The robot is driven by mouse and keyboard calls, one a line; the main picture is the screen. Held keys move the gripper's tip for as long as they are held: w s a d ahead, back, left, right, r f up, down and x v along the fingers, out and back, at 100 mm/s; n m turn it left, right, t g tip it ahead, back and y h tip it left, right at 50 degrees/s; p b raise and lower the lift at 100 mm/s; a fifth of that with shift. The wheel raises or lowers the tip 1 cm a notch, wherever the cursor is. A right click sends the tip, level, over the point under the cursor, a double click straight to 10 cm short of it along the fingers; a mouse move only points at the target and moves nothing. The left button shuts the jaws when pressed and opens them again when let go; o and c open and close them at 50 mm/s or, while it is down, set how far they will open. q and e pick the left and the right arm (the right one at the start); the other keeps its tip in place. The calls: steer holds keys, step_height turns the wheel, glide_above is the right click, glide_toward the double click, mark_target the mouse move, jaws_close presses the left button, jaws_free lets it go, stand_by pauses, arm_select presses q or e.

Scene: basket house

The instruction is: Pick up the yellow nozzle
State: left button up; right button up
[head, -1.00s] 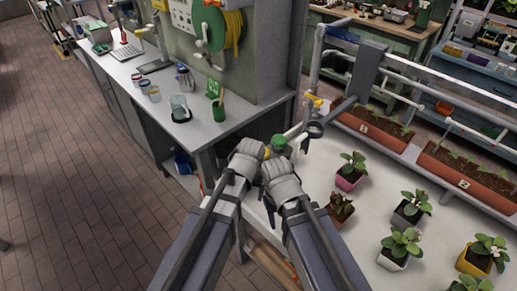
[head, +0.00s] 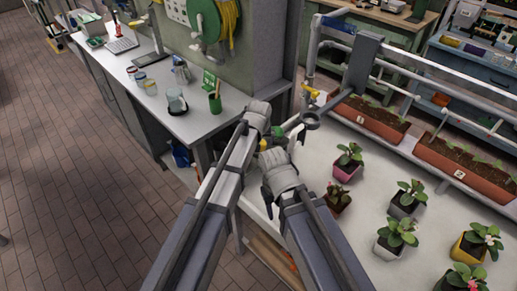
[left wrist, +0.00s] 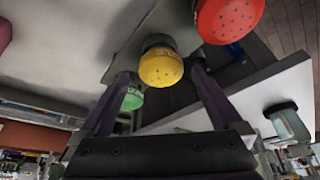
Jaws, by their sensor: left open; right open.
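The yellow nozzle (left wrist: 161,67), a round dotted head on a dark neck, shows in the left wrist view between the two fingers of my left gripper (left wrist: 160,76). The fingers stand open on either side of it; I cannot tell whether they touch it. A red nozzle (left wrist: 229,17) and a green nozzle (left wrist: 133,99) are to either side. In the head view my left gripper (head: 262,125) is at the near corner of the white table, and a small yellow patch (head: 263,145) shows below it. My right gripper (head: 268,195) is open and empty, lower down.
Several potted plants (head: 404,198) stand on the white table (head: 345,235), right of my right arm. Planters (head: 370,118) and grey pipes (head: 345,75) line its back.

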arm_select(q)
steer(key=shift+b+x, duration=2.45)
steer(key=shift+x, duration=0.2)
arm_select(e)
steer(key=shift+f, duration=2.45)
arm_select(q)
steer(key=shift+s, duration=0.1)
steer(key=shift+r, duration=0.1)
steer(key=shift+c, duration=0.4)
arm_select(e)
steer(key=shift+r, duration=0.15)
arm_select(q)
steer(key=c, duration=1.2)
